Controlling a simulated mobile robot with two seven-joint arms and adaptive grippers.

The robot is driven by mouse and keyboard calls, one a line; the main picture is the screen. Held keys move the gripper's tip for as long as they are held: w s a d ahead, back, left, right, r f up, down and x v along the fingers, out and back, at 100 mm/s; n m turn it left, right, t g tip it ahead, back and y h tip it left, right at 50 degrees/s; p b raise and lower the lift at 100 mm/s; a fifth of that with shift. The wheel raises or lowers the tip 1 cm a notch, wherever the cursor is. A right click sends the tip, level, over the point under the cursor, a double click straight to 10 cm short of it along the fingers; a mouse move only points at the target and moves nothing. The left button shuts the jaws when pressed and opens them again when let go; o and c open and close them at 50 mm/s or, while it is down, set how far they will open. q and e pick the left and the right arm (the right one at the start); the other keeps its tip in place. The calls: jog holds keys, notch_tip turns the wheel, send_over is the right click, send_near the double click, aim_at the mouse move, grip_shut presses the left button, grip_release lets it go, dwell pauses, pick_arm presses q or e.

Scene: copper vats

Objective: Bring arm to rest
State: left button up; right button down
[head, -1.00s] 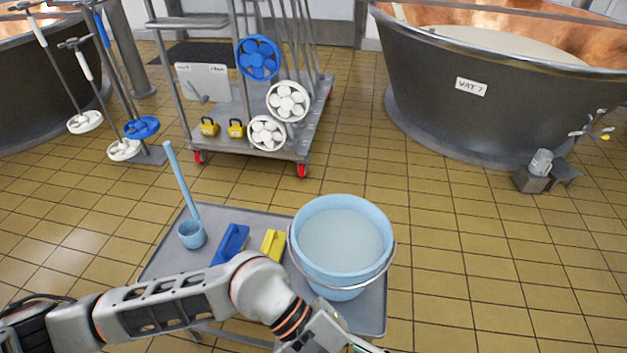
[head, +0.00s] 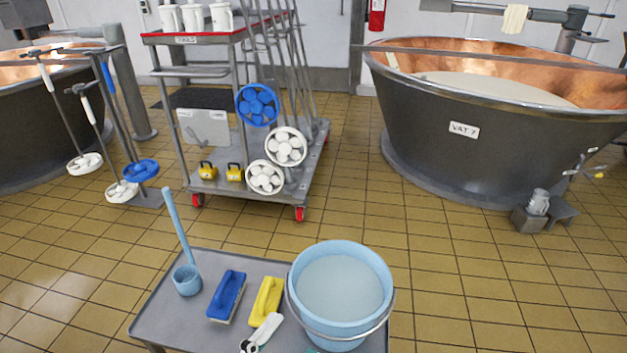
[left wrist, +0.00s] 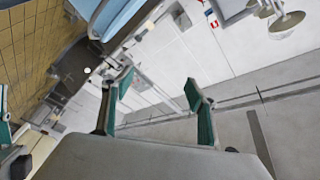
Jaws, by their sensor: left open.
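My left gripper (left wrist: 160,100) shows in the left wrist view. Its two fingers with teal pads stand wide apart, with nothing between them. A grey worktop (head: 165,312) stands at the bottom of the head view. On it are a light blue bucket (head: 340,285) of pale liquid, a blue ladle (head: 187,280), a blue brush (head: 227,297) and a yellow brush (head: 266,299).
A wheeled rack (head: 250,190) with stirring tools stands behind the worktop. A copper-lined vat (head: 470,140) is at the right, another vat (head: 35,130) at the left. Tiled floor (head: 480,290) is clear at right.

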pick_arm(q)
jog(key=s+a+f+n+g+y, duration=0.2)
jog(key=s+a+f+n+y, duration=0.1)
jog(key=s+a+f+n, duration=0.4)
jog(key=s+a+f+n+g+y, duration=0.2)
jog(key=a+f+n+g+y, duration=0.25)
jog(key=f, duration=0.45)
jog(key=s+a+r+n+p, duration=0.1)
jog(key=s+a+r+p, duration=0.2)
jog(key=p, duration=1.3)
jog(key=shift+s+a+r, duration=0.35)
jog(key=shift+s+a, duration=0.15)
jog(key=shift+a, duration=0.5)
pick_arm(e)
jog(key=s+d+r+h, duration=0.1)
jog(key=s+d+r, duration=0.1)
jog(key=d+r, duration=0.1)
jog(key=shift+s+r+g, duration=0.25)
jog(key=shift+r+g, duration=0.15)
jog(key=shift+r, duration=0.4)
